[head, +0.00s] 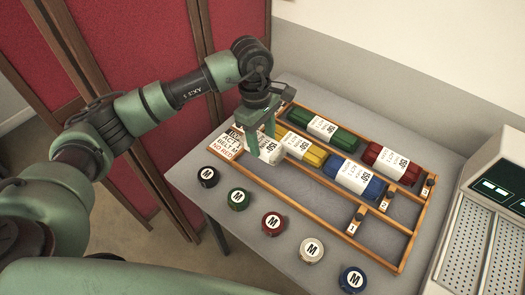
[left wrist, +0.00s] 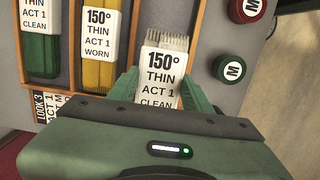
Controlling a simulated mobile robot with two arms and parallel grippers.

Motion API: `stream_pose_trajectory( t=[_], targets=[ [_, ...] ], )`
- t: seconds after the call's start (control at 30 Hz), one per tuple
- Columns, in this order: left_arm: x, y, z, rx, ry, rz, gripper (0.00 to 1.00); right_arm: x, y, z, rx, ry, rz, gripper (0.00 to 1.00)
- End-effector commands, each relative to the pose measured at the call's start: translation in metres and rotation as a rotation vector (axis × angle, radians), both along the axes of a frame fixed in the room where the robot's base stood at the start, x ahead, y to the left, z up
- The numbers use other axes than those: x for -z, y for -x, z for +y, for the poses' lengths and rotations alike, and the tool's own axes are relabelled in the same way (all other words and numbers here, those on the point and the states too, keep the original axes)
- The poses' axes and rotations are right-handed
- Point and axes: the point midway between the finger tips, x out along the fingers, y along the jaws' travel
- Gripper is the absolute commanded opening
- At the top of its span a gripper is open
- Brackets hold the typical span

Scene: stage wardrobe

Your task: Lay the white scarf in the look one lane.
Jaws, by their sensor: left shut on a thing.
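My left gripper (head: 268,143) is shut on the white scarf (head: 270,155), at the left end of the wooden rack (head: 407,245). In the left wrist view the white scarf (left wrist: 165,40) sits between the green fingers (left wrist: 160,90), its label reading 150°, thin, act 1, clean. It appears over the lane nearest the lids, beside the yellow scarf's lane. I cannot tell whether it touches the lane floor. Small number tags (head: 355,221) stand toward the right of the lanes; the front one is hard to read. My right gripper is not in view.
The back lane holds a green scarf (head: 340,137) and a red scarf (head: 400,171). The middle lane holds a yellow scarf (head: 314,157) and a blue scarf (head: 370,188). Several round M pucks (head: 273,224) line the table's front. A grey machine (head: 490,215) stands at right.

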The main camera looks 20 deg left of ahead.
Motion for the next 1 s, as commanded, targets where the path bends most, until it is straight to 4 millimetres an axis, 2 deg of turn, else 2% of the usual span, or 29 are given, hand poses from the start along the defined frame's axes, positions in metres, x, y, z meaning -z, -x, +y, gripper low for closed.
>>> stream_pose_trajectory(
  t=[0.1, 0.33, 0.53, 0.93, 0.97, 1.0],
  targets=[
    [0.016, 0.000, -0.001, 0.001, 0.001, 0.000, 0.09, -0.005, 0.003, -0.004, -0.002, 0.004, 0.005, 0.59],
    [0.033, 0.000, -0.001, 0.002, 0.001, 0.000, 0.09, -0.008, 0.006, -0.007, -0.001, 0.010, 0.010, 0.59],
    [0.063, 0.001, 0.000, 0.001, 0.000, 0.002, 0.09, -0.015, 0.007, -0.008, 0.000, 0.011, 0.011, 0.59],
    [0.071, 0.000, 0.000, 0.003, 0.001, -0.002, 0.09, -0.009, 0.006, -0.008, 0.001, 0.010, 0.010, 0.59],
    [0.070, 0.000, 0.000, 0.003, 0.001, -0.002, 0.52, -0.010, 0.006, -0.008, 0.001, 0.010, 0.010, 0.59],
    [0.069, 0.000, 0.000, 0.003, 0.001, -0.002, 0.58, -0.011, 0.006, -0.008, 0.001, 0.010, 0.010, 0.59]
  ],
)
